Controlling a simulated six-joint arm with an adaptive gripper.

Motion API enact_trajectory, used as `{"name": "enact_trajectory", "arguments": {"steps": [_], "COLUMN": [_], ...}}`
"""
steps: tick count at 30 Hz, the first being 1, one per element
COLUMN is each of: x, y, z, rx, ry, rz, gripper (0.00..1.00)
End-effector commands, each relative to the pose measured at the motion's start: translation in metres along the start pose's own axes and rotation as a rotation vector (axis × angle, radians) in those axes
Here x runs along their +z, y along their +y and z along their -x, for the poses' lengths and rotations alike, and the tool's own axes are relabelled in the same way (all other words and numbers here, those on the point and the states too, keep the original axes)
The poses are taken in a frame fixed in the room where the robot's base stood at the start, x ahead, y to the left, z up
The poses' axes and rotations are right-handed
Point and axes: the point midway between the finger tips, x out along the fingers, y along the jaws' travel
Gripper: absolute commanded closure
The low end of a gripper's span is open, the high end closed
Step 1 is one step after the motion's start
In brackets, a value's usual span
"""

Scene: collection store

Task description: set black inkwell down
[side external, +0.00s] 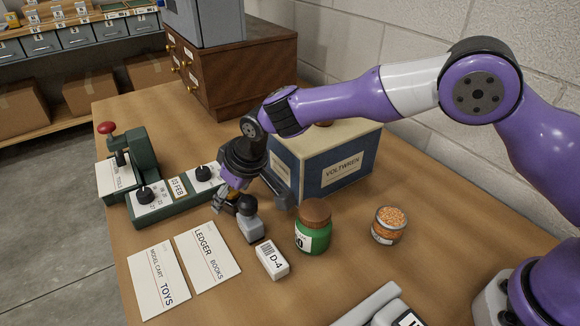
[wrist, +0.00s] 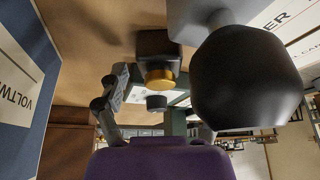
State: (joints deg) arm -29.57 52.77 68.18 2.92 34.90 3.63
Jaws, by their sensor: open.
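The black inkwell (wrist: 155,43), a dark square body with a gold cap, shows in the wrist view with its base toward the tabletop. In the side view it is mostly hidden by my gripper (side external: 232,194). In the wrist view my gripper (wrist: 157,90) is open. Its left finger is apart from the inkwell; its right finger is largely hidden behind a big black knob. The inkwell appears upright on the table, near the fingertips and not clamped.
A grey block with a black knob (side external: 248,228) stands close beside my gripper. A blue VOLTWREN box (side external: 345,172) is behind it. Cards (side external: 207,262), a D-4 box (side external: 272,260), a green jar (side external: 313,232) and an orange-filled jar (side external: 388,226) lie in front. A green stamp device (side external: 175,200) is left.

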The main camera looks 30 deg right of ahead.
Motion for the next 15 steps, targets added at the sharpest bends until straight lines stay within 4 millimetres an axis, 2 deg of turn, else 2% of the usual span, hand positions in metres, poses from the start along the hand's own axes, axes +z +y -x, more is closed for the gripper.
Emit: {"name": "enact_trajectory", "arguments": {"steps": [5,15], "x": [-0.003,-0.002], "y": [0.000,0.000], "z": [0.021,0.096], "rx": [-0.001,-0.001], "ry": [0.005,0.005], "rz": [0.000,0.000], "gripper": [0.23,0.23]}}
